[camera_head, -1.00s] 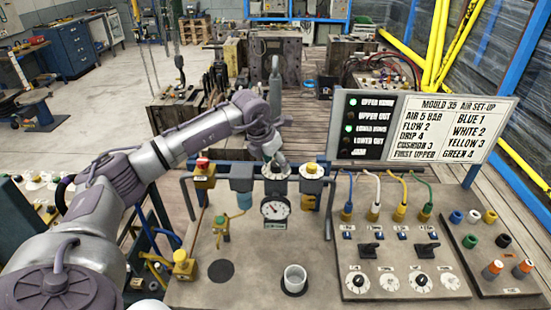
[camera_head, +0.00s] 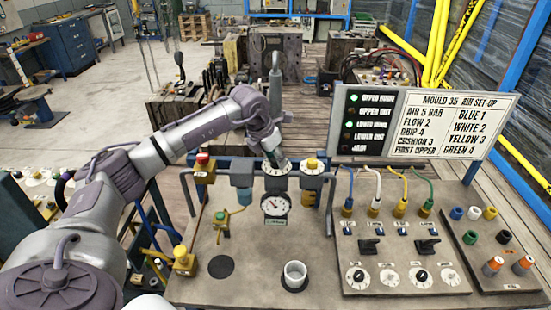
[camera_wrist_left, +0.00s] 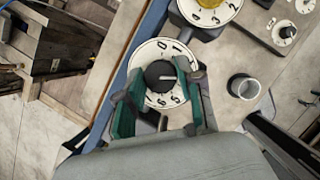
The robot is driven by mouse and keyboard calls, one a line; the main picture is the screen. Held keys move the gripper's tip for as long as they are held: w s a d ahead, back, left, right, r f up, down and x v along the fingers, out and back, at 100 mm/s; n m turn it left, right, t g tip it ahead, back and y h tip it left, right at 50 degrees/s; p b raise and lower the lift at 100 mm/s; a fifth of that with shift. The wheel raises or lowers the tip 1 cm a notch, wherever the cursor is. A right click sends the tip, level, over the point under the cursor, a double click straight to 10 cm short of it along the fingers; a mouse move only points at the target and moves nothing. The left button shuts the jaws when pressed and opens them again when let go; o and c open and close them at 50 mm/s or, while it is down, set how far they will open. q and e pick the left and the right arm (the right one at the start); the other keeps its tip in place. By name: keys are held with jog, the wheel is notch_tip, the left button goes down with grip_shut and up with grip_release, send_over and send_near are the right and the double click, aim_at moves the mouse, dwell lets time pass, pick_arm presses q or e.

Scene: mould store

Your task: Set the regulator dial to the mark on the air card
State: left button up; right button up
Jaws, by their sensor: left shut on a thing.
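The regulator dial (camera_wrist_left: 146,62) is a white numbered disc with a black centre knob (camera_wrist_left: 160,76). My left gripper (camera_wrist_left: 158,88) is shut on this knob, with one green finger on each side. A short white line on the knob points toward the right finger in the wrist view; the number there is hidden. In the head view my left gripper (camera_head: 277,162) is over the regulator, covering most of its dial. The round pressure gauge (camera_head: 275,204) hangs below it. The air card (camera_head: 465,125) at the right reads "AIR 5 BAR". My right gripper is not in view.
A yellow-knobbed unit (camera_head: 312,166) stands close right of the regulator; its numbered dial (camera_wrist_left: 210,8) is near the gripper. A panel with hoses and knobs (camera_head: 405,265) is at the right.

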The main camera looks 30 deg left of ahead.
pick_arm(q)
jog(key=m+h+b, duration=0.1)
jog(key=m+b, duration=0.1)
jog(key=shift+w+a+m, duration=0.1)
jog(key=shift+m, duration=0.3)
jog(key=m+h+b, duration=0.1)
jog(key=m, duration=0.1)
jog(key=shift+m+g, duration=0.4)
jog(key=m, duration=0.3)
jog(key=shift+w+g+h+b, duration=0.1)
jog(key=shift+g+h+b, duration=0.3)
jog(key=shift+a+r+m+g+h, duration=0.1)
jog(key=shift+m+g+h, duration=0.3)
jog(key=shift+m, duration=1.4)
jog(key=o, duration=1.1)
jog(key=shift+o, duration=0.2)
